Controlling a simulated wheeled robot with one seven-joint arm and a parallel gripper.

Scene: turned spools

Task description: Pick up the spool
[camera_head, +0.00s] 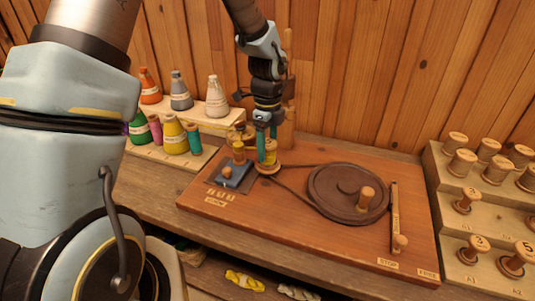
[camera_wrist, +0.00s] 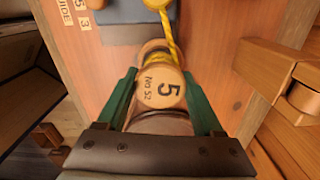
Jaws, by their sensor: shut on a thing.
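The spool (camera_wrist: 160,88) is a pale wooden one, with "5" and "No 52" on its end face. In the wrist view it sits between the two green fingers of my gripper (camera_wrist: 160,76), which is shut on it. A yellow thread (camera_wrist: 168,30) runs up from beside the spool. In the head view my gripper (camera_head: 267,141) points down at the winding board, its teal fingers around the yellow-wound spool (camera_head: 269,158). Whether the spool's base touches its seat is unclear.
The wooden board (camera_head: 290,222) carries a dark wheel (camera_head: 347,193) with a knob, a belt and a lever (camera_head: 396,215) at right. A small grey-blue block (camera_head: 232,174) is left of the spool. Thread cones (camera_head: 180,92) stand at left, and a stepped rack (camera_head: 450,225) of spools at right.

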